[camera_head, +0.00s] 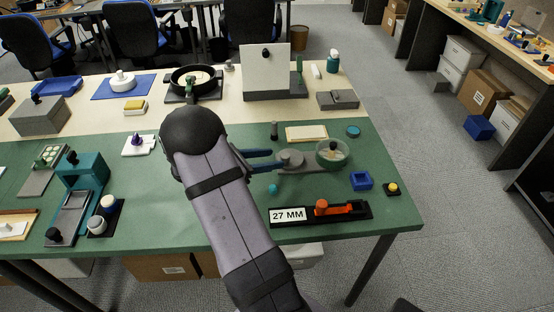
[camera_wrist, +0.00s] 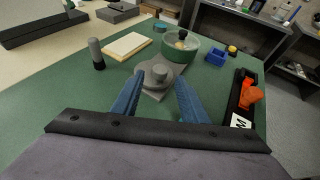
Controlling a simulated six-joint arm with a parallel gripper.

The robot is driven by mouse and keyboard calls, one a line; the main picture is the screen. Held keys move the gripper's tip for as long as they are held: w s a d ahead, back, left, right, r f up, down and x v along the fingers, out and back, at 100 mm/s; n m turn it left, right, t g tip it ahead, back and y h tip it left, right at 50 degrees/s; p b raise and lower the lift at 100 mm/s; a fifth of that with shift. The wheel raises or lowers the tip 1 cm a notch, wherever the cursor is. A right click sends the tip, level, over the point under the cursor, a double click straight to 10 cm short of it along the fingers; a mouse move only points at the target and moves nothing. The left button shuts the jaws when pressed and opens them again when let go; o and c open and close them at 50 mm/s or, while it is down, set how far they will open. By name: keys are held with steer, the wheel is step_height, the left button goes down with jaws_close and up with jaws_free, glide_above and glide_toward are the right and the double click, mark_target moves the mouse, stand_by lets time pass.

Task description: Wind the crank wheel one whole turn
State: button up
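A low grey round wheel (camera_head: 291,158) with a raised round knob lies on the green mat, and it looks like the crank wheel. In the wrist view the wheel (camera_wrist: 158,79) sits on a grey base just beyond my fingertips, its knob standing up near its middle. My gripper (camera_head: 274,160) comes in from the left in the head view, with its two blue fingers apart. In the wrist view my gripper (camera_wrist: 160,80) is open, with one finger on each side of the wheel's near part and nothing held. I cannot tell whether the fingers touch the wheel.
A blue box (camera_head: 361,181) and a black slide with an orange knob (camera_head: 321,208) lie to the right.

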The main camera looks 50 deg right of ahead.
steer(key=shift+v, duration=1.4)
steer(key=w+a+r+t, duration=0.1)
steer(key=a+r+t, duration=0.15)
steer(key=r, duration=0.35)
steer(key=w+a+r+t, duration=0.1)
steer(key=w+a+r, duration=0.1)
steer(key=a+r, duration=0.3)
steer(key=s+a+f+m+y, duration=0.6)
steer(key=s+a+f+y, duration=0.25)
steer(key=s+a, duration=0.6)
steer(key=a+f+m+y, duration=0.4)
steer(key=a+f+m, duration=0.2)
steer(key=a+m, duration=0.2)
steer(key=a, duration=0.2)
steer(key=shift+w+a+f+m, duration=0.2)
steer(key=shift+a+m, duration=0.1)
